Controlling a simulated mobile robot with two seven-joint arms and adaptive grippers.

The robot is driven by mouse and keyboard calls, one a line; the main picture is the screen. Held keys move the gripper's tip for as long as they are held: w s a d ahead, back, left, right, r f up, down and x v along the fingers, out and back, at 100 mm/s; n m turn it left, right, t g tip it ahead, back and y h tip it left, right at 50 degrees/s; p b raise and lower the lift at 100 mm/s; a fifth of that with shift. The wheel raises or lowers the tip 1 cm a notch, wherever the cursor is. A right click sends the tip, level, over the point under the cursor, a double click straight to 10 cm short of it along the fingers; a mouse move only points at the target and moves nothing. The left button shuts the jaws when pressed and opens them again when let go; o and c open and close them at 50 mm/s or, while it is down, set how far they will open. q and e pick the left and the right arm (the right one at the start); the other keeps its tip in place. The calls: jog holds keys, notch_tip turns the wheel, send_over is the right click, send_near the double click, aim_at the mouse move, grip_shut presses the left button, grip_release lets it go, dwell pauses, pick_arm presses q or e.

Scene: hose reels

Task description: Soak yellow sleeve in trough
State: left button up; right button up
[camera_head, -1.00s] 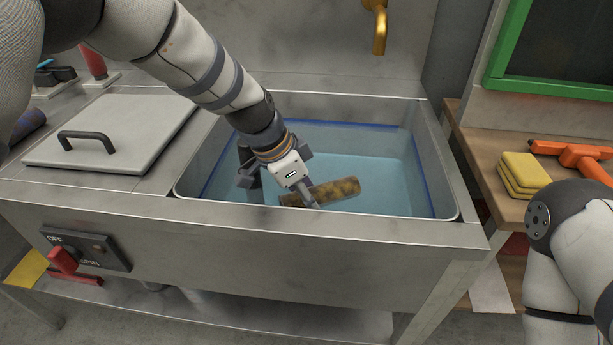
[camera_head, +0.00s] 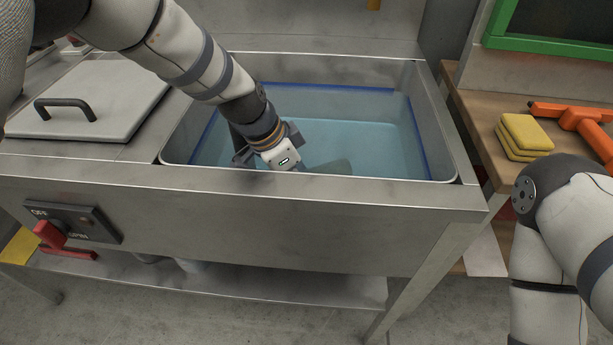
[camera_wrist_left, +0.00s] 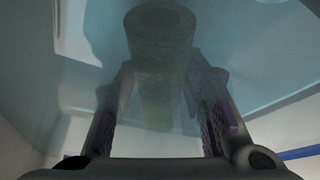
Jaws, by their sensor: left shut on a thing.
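The trough (camera_head: 440,130) is a steel basin holding blue water (camera_head: 370,140). My left gripper (camera_head: 284,160) reaches down into it at the near side, its fingertips hidden behind the front rim in the head view. In the left wrist view, my left gripper (camera_wrist_left: 158,95) is shut on the yellow sleeve (camera_wrist_left: 158,45), a hollow cylinder that looks dull and murky, as if seen through water. My right gripper is out of view; only the right arm shows.
A grey lid with a black handle (camera_head: 65,108) lies left of the basin. A red lever (camera_head: 52,238) sits on the front panel.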

pick_arm(q)
jog(key=shift+a, duration=0.1)
jog(key=shift+a, duration=0.35)
jog(key=shift+d, duration=0.2)
jog(key=shift+d, duration=0.25)
jog(key=shift+a, duration=0.1)
jog(key=shift+a, duration=0.35)
